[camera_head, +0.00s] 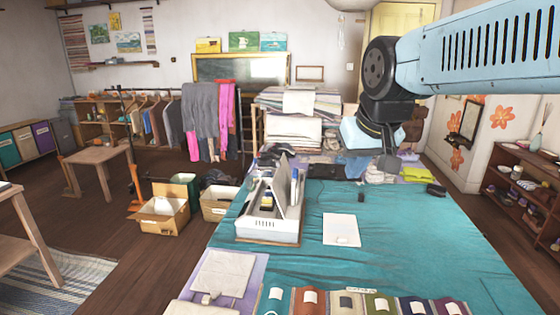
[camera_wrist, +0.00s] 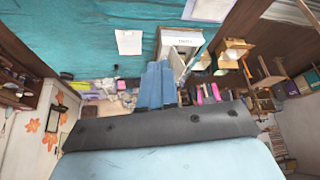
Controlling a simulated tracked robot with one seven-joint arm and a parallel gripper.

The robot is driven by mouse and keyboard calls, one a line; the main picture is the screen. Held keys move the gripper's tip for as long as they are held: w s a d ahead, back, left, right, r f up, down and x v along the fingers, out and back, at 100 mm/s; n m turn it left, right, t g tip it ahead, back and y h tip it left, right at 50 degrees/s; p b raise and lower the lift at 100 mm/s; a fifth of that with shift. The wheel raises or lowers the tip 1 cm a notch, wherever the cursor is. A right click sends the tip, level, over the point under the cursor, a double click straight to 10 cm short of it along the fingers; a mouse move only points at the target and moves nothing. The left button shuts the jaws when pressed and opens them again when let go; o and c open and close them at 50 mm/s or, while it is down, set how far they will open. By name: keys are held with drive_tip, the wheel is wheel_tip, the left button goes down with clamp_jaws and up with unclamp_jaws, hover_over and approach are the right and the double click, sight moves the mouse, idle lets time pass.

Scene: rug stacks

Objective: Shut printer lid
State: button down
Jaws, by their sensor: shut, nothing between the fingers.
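The white printer (camera_head: 268,228) stands on the teal-covered table, left of its middle. Its lid (camera_head: 289,190) is raised, a steep grey-white panel, and the inside shows dark and coloured parts. The printer also appears in the wrist view (camera_wrist: 181,40), just beyond and right of my fingertips. My gripper (camera_head: 389,172) hangs over the back part of the table, to the right of the printer and apart from it. In the wrist view my gripper (camera_wrist: 157,66) has its two blue fingers together with nothing between them.
The teal table (camera_head: 400,235) has much bare cloth right of the printer. A white paper sheet (camera_head: 342,229) lies there. Folded fabric stacks (camera_head: 295,130) crowd the back. Cardboard boxes (camera_head: 163,213) stand on the floor at left. Small coloured rolls line the front edge.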

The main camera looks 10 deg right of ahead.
drive_tip(key=w+r, duration=0.3)
drive_tip(key=w, duration=0.7)
drive_tip(key=w+r, duration=0.3)
drive_tip(key=w, duration=0.6)
drive_tip(key=w+f+y, duration=0.1)
drive_tip(key=w+f, duration=0.2)
drive_tip(key=w, duration=1.7)
drive_tip(key=w+d+f+m+y, duration=0.1)
drive_tip(key=w+d+f, duration=0.2)
drive_tip(key=w+f, duration=1)
drive_tip(key=w+d+f+m+y, duration=0.1)
drive_tip(key=w+d+f+m, duration=0.15)
drive_tip(key=w+f, duration=1)
drive_tip(key=w+a+f, duration=0.5)
drive_tip(key=w+f, duration=0.2)
drive_tip(key=w, duration=0.1)
drive_tip(key=shift+a+n, duration=0.3)
drive_tip(key=shift+n, duration=0.15)
